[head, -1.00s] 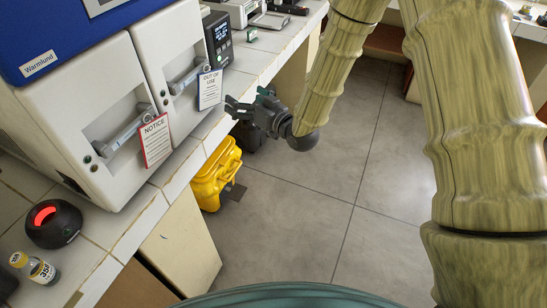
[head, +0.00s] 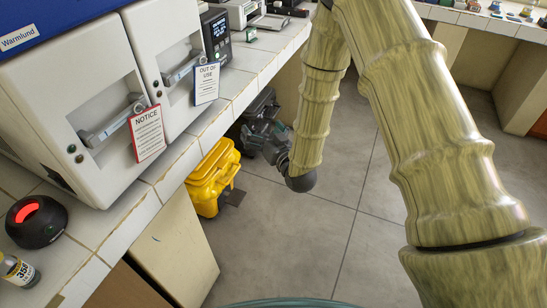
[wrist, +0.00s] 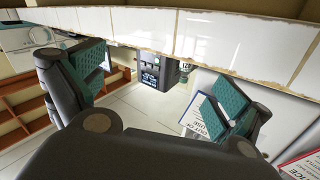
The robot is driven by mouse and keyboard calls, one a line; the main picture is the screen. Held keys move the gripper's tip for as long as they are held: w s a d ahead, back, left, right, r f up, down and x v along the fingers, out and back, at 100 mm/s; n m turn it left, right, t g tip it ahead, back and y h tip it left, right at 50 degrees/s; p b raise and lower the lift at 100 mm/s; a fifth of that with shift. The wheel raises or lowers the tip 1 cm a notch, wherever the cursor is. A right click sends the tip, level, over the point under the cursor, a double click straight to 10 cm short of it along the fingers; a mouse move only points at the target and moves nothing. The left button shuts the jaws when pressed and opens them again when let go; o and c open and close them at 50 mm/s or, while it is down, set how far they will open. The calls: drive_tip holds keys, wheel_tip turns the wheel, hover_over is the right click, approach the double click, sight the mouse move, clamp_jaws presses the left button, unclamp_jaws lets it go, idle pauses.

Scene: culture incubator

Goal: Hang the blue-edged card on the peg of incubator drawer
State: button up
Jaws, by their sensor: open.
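The blue-edged card (head: 207,84), reading "OUT OF USE", hangs roughly upright at the right end of the right incubator drawer's handle (head: 184,67). The peg itself is too small to make out behind its top edge. In the wrist view the card (wrist: 193,122) shows inverted, partly hidden behind a finger. My gripper (head: 254,133) is to the right of the card and lower, beside the counter front, apart from the card. In the wrist view its teal-padded fingers (wrist: 155,88) are spread with nothing held between them.
A red-edged NOTICE card (head: 147,133) hangs on the left drawer. The tiled counter edge (head: 206,132) lies close to my gripper. A yellow bin (head: 212,178) stands below on the floor. A black device with a red light (head: 36,221) sits at left. Floor at right is open.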

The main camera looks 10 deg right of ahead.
drive_tip(key=s+d+f+m+h+b, duration=0.2)
drive_tip(key=d+f+h+b, duration=0.1)
drive_tip(key=f, duration=0.6)
drive_tip(key=shift+d+f+t+b, duration=0.15)
drive_tip(key=shift+d+t+b, duration=0.15)
drive_tip(key=shift+b, duration=0.15)
drive_tip(key=s+d+f+g+h+p, duration=0.15)
drive_tip(key=s+f+g, duration=0.25)
drive_tip(key=s+f, duration=0.4)
drive_tip(key=s+d+f+g+p, duration=0.35)
drive_tip(key=s+f, duration=0.25)
drive_tip(key=s, duration=0.3)
drive_tip(key=s+d+f+g+h+p, duration=0.1)
drive_tip(key=s+g, duration=0.9)
drive_tip(key=s, duration=1.7)
drive_tip(key=shift+s+d+f+n+p, duration=0.35)
drive_tip(key=shift+d+f+p, duration=0.4)
drive_tip(key=shift+p, duration=0.45)
drive_tip(key=shift+d+r, duration=0.1)
drive_tip(key=shift+r, duration=0.05)
